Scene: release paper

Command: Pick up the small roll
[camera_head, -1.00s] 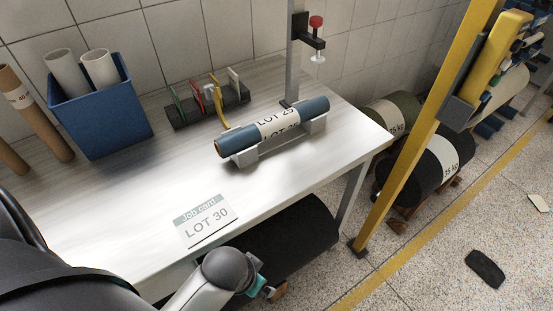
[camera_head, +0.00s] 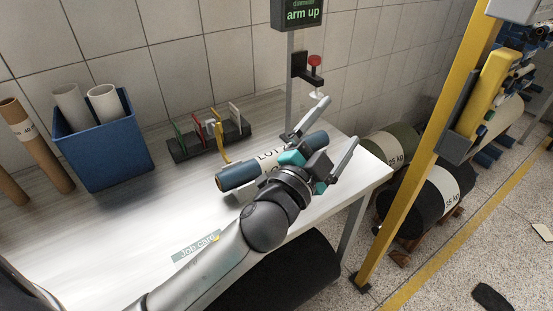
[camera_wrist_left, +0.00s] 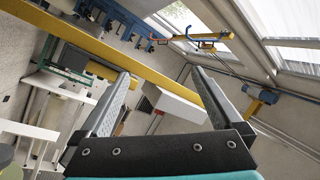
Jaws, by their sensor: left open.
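The small roll (camera_head: 237,176) is blue with a white "LOT" label. It lies across a cradle on the white table, and my left gripper and wrist cover its middle in the head view. My left gripper (camera_head: 342,119) is open, its fingers spread and pointing up and to the right, away from the roll. How far it stands above the roll is hard to tell. In the left wrist view, the open fingers (camera_wrist_left: 161,72) have nothing between them, only the far room, and the roll does not show. My right gripper is not in view.
A post with an "arm up" display (camera_head: 300,14) and a red knob (camera_head: 314,61) stands behind the roll. A rack of coloured tags (camera_head: 208,145), a blue bin (camera_head: 105,150) of tubes and a job card (camera_head: 195,246) are on the table (camera_head: 90,240). A yellow post (camera_head: 415,165) stands right.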

